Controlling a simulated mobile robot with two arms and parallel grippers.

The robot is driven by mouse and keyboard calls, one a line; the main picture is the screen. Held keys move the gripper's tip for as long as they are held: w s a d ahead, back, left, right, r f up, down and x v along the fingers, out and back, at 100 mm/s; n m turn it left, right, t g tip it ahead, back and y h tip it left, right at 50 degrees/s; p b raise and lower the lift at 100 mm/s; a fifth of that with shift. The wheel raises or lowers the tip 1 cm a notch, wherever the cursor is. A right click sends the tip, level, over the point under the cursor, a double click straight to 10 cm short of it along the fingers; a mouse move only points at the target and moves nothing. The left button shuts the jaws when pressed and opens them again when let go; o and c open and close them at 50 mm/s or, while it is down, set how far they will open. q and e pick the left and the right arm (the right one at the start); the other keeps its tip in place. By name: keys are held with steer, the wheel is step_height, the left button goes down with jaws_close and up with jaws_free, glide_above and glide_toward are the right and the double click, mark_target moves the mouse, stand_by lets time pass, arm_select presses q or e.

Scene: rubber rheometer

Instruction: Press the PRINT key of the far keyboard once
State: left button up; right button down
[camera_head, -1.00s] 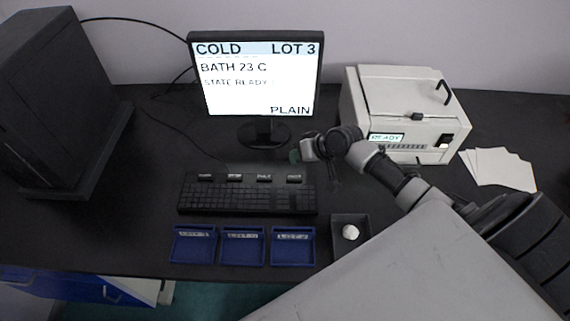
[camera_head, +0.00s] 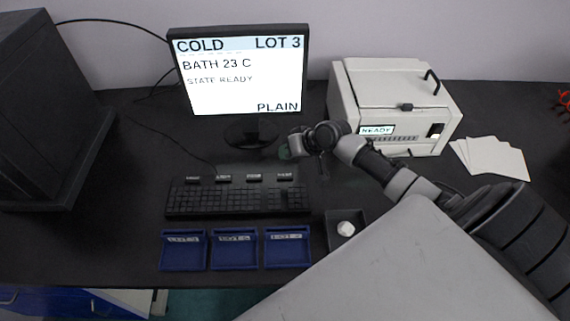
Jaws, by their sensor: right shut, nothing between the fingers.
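A black keyboard (camera_head: 238,201) lies on the dark table in front of the monitor. Several labelled keys stand in a row along its back edge, the rightmost one (camera_head: 284,177) nearest my gripper; their lettering is too small to read surely. My right gripper (camera_head: 322,172) is shut and empty. It hangs above the table, to the right of the keyboard's back right corner, and appears apart from the keys. My left gripper is not in view.
The monitor (camera_head: 243,77) reads COLD, LOT 3, STATE READY. A pale machine (camera_head: 391,105) with a READY display stands behind my right arm. White sheets (camera_head: 491,156) lie to its right. Blue trays (camera_head: 235,253) and a dark tray (camera_head: 333,244) with a white lump (camera_head: 346,228) sit in front.

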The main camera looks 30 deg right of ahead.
steer(key=b, duration=0.3)
glide_above(286, 174)
step_height(286, 174, down, 4)
steer(key=shift+d+f, duration=0.1)
steer(key=shift+f, duration=0.1)
steer(key=shift+f+b, duration=0.55)
steer(key=shift+f, duration=0.2)
stand_by(1.0)
steer(key=shift+f, duration=0.4)
